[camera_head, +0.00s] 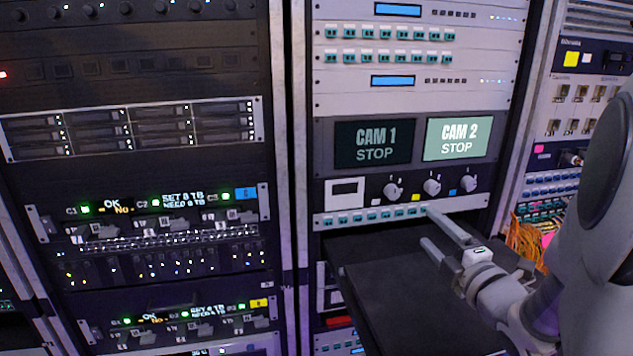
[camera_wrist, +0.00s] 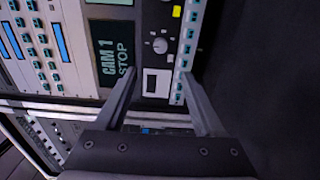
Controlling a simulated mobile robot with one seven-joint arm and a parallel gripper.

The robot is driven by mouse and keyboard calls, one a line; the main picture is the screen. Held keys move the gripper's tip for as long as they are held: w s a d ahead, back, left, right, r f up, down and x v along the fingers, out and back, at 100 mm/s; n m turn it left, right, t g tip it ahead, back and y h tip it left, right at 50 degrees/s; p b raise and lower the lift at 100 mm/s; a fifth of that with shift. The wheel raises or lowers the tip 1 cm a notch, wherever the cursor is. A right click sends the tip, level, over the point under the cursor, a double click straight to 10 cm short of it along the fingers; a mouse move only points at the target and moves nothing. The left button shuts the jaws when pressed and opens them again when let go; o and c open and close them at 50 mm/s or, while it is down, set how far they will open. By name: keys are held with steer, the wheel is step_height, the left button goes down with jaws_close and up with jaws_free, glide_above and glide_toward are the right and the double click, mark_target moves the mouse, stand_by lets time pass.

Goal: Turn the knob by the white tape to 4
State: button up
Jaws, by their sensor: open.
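Three light grey knobs sit in a row on a black panel: a left knob (camera_head: 391,191), a middle knob (camera_head: 432,187) and a right knob (camera_head: 468,184). A yellow tape (camera_head: 415,197) lies between the left and middle knobs, a blue tape (camera_head: 452,192) between the middle and right ones. My gripper (camera_head: 428,228) is open and empty, in front of and below the knob row. In the wrist view the left knob (camera_wrist: 160,45) appears beyond the gap between my fingertips (camera_wrist: 159,73); nothing is gripped.
A white-framed meter (camera_head: 345,190) is left of the knobs. Screens CAM 1 (camera_head: 373,142) and CAM 2 (camera_head: 458,138), both reading STOP, are above. A strip of teal buttons (camera_head: 375,217) runs just below the knobs. A dark shelf (camera_head: 395,290) extends below my gripper.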

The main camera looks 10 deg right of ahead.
mark_target(394, 195)
steer(key=w, duration=0.5)
steer(key=w+p, duration=0.1)
steer(key=w, duration=0.4)
steer(key=w+p, duration=0.1)
steer(key=w, duration=0.4)
steer(key=shift+a, duration=0.3)
jaws_close()
